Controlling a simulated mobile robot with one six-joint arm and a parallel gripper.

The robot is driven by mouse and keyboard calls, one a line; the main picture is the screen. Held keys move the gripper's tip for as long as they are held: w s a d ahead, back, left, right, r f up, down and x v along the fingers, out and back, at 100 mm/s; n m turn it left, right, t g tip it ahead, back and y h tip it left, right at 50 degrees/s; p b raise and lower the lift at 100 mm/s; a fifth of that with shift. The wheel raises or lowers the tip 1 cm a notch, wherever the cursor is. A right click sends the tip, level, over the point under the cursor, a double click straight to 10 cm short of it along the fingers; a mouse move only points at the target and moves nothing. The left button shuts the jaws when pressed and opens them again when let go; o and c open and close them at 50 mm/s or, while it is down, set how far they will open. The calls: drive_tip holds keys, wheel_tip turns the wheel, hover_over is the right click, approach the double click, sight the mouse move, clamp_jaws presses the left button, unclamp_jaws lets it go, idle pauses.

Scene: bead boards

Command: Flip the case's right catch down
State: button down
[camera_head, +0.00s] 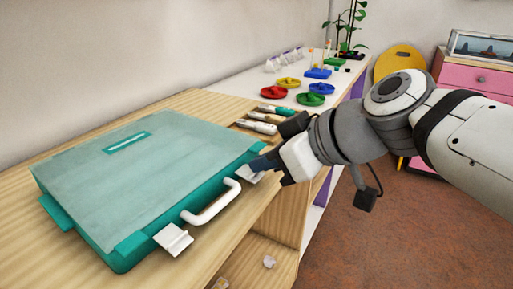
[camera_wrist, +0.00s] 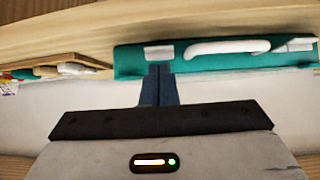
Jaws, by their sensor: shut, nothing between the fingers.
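The teal case (camera_head: 120,252) lies closed on the wooden top, with a clear greenish lid and a white handle (camera_head: 211,204) on its front side. The right catch (camera_head: 249,175), a small white plate, sits at the front side near the case's right corner and seems to stick outward. My gripper (camera_head: 258,164) is shut and empty, its dark blue fingertips right by this catch. In the wrist view, the fingertips (camera_wrist: 158,70) are just in front of the right catch (camera_wrist: 158,51). I cannot tell whether they touch it. The left catch (camera_head: 173,239) also sticks outward.
A wooden tray (camera_head: 245,124) with marker-like items lies behind my gripper. Further back, coloured dishes (camera_head: 314,99) and plants stand on a white shelf top. Open shelving is below the case, and the floor (camera_head: 380,240) to the right is clear.

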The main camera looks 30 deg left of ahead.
sight(260, 177)
drive_tip(key=shift+a+f, duration=0.25)
drive_tip(key=shift+a, duration=0.4)
wheel_tip(260, 177, up, 10)
drive_tip(key=p, duration=0.3)
idle(0.4)
